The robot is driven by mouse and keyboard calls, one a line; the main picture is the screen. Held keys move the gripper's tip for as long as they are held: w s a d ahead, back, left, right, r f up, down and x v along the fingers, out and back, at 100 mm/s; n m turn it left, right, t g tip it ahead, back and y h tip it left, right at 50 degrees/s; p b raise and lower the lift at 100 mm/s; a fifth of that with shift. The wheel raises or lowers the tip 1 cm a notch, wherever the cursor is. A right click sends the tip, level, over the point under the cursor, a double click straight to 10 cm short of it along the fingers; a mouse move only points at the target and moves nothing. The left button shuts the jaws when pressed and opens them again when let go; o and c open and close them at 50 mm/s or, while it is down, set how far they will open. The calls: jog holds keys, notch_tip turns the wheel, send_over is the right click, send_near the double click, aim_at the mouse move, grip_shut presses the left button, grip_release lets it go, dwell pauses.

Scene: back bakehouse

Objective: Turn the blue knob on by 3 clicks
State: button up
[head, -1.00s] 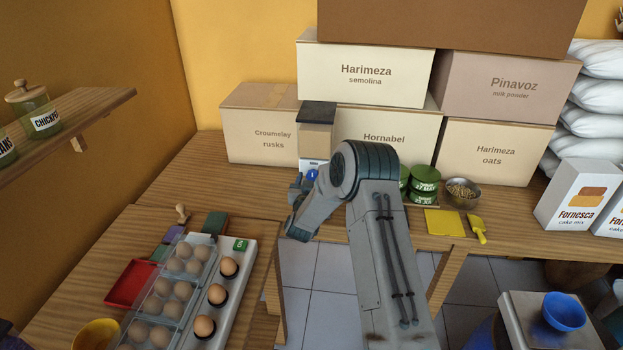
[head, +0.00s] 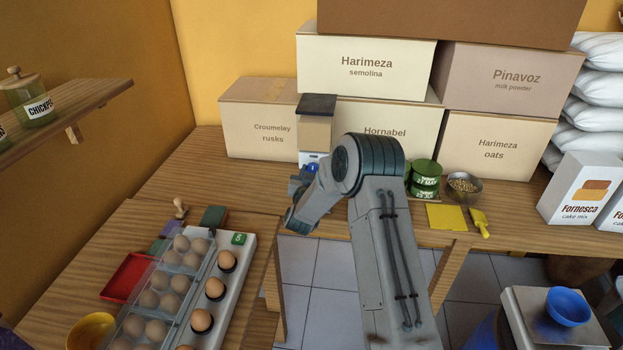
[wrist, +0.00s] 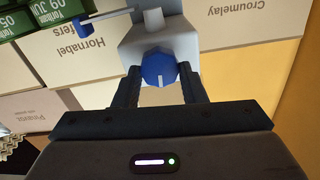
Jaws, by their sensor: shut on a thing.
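The blue knob (wrist: 158,65), round with a white pointer line, is on the front of a pale machine (wrist: 160,41). In the wrist view its pointer line runs toward the picture's bottom. My gripper (wrist: 160,78) has one dark finger on each side of the knob and is shut on it. In the head view the machine (head: 315,132), with a dark lid and tan upper part, stands on the back counter before the boxes. The knob (head: 312,168) shows as a small blue spot there; my arm hides part of the machine's base.
Cartons, including Hornabel (head: 385,118) and Croumelay rusks (head: 262,125), stand close behind the machine. Green tins (head: 425,180) and a seed bowl (head: 463,188) are right of my arm. Eggs in a tray (head: 240,258) sit at front left. The counter left of the machine (head: 205,165) is clear.

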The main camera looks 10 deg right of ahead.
jog(key=m+b, duration=0.2)
jog(key=b, duration=0.2)
jog(key=m+b, duration=0.2)
jog(key=b, duration=0.1)
jog(key=shift+f+b, duration=0.4)
jog(key=m+b, duration=0.4)
jog(key=b, duration=0.5)
jog(key=shift+m, duration=0.4)
jog(key=m+b, duration=0.4)
jog(key=b, duration=0.3)
jog(key=shift+d, duration=0.1)
jog(key=m+b, duration=0.2)
jog(key=b, duration=0.1)
jog(key=shift+m+b, duration=0.4)
jog(key=shift+r+m+b, duration=0.15)
jog(key=shift+m+b, duration=0.35)
jog(key=shift+r, duration=0.1)
jog(key=o, duration=1)
jog(key=shift+c, duration=0.2)
